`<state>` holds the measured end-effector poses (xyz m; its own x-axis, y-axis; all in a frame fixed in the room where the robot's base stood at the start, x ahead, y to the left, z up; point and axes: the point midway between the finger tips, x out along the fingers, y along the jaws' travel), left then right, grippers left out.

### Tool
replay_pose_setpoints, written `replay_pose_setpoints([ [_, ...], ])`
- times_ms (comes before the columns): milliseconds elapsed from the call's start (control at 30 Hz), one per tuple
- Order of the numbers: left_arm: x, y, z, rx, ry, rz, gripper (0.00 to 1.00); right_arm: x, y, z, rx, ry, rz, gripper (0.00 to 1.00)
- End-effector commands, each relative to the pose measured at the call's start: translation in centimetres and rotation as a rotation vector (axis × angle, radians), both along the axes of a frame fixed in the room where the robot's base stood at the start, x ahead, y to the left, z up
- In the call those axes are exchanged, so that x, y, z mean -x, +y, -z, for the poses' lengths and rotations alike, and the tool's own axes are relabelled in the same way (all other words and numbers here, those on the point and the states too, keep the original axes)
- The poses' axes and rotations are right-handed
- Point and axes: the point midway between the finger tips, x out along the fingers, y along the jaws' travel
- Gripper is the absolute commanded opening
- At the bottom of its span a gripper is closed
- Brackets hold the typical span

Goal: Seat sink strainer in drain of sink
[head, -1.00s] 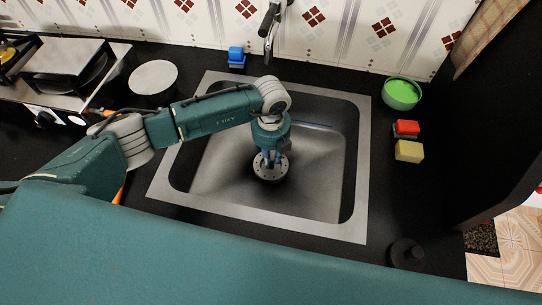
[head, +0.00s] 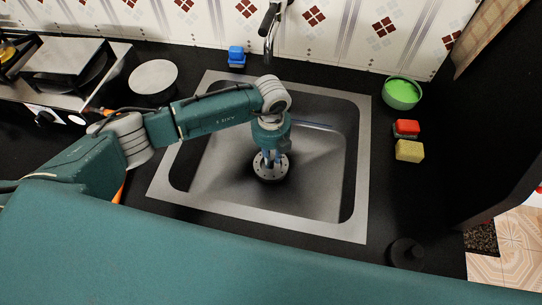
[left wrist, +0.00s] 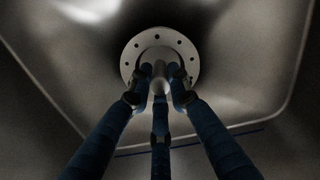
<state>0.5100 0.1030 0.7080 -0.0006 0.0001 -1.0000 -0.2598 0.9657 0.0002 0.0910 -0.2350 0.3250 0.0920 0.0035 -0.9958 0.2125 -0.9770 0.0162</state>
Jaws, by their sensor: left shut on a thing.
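The sink (head: 316,195) is a grey metal basin set in the black counter. The sink strainer (head: 270,176) is a round metal disc with a ring of small holes and a central knob. It also shows in the left wrist view (left wrist: 184,48). My left gripper (head: 269,158) reaches down into the basin with its blue fingers shut on the strainer's knob; they also show in the left wrist view (left wrist: 160,80). The strainer is low over the basin floor. The drain is hidden beneath it, and I cannot tell whether they touch. My right gripper is not in view.
The faucet (head: 269,22) stands behind the sink. A green bowl (head: 401,93), a red sponge (head: 406,128) and a yellow sponge (head: 409,151) lie right of it. A blue block (head: 236,56) and a white plate (head: 153,76) lie behind left. A black lidlike object (head: 406,253) is front right.

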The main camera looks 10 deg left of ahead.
Motion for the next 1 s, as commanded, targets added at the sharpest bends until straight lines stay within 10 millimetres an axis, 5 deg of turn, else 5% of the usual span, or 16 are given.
replay_pose_setpoints([
  [1000, 0.0, 0.0, 1.5, 0.000, 0.000, 0.000, 0.00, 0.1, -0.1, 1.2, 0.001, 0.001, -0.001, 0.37],
])
